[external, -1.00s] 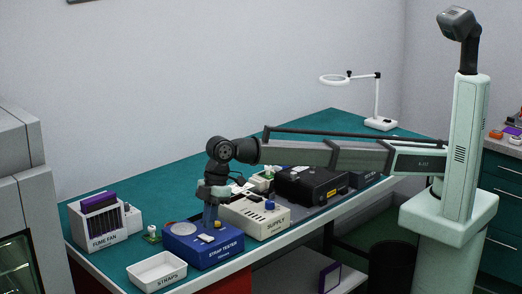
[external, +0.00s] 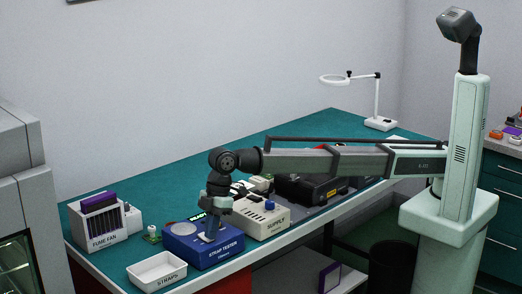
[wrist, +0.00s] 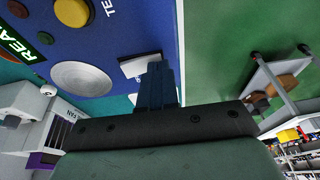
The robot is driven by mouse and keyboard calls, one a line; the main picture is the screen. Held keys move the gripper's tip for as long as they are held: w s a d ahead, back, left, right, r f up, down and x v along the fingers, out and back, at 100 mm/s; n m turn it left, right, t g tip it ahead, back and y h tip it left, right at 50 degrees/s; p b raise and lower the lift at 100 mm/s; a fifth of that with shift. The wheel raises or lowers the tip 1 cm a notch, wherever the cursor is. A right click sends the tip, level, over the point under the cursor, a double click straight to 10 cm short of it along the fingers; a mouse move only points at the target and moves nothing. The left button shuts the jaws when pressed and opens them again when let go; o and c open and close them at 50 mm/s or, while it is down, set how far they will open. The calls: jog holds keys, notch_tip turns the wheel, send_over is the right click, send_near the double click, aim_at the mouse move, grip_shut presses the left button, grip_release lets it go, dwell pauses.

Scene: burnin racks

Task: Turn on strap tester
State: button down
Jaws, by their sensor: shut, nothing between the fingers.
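The blue strap tester (external: 225,252) stands near the front edge of the bench, between the straps tray and the supply box. My gripper (external: 209,238) is shut and empty, pointing down at the tester's top face. In the wrist view, my closed fingertips (wrist: 155,66) overlap the edge of a white switch-like part (wrist: 134,64) on the blue panel; whether they touch it I cannot tell. A green-lit display (wrist: 18,40) shows letters reading "REA", the rest cut off. A pale round disc (wrist: 80,78) and a yellow button (wrist: 72,12) are on the same panel.
The white straps tray (external: 157,270) sits just left of the tester. The cream supply box (external: 262,222) is close on its right. The fume fan (external: 102,222) stands behind left. A black case (external: 310,190) lies farther right under my arm.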

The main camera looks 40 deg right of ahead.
jog(key=shift+w+r, duration=0.25)
jog(key=shift+w, duration=0.5)
jog(key=shift+s+r, duration=0.1)
jog(key=shift+r, duration=0.45)
jog(key=s+v, duration=0.2)
jog(key=v, duration=1)
jog(key=shift+s+a+r, duration=0.3)
jog(key=shift+r, duration=0.1)
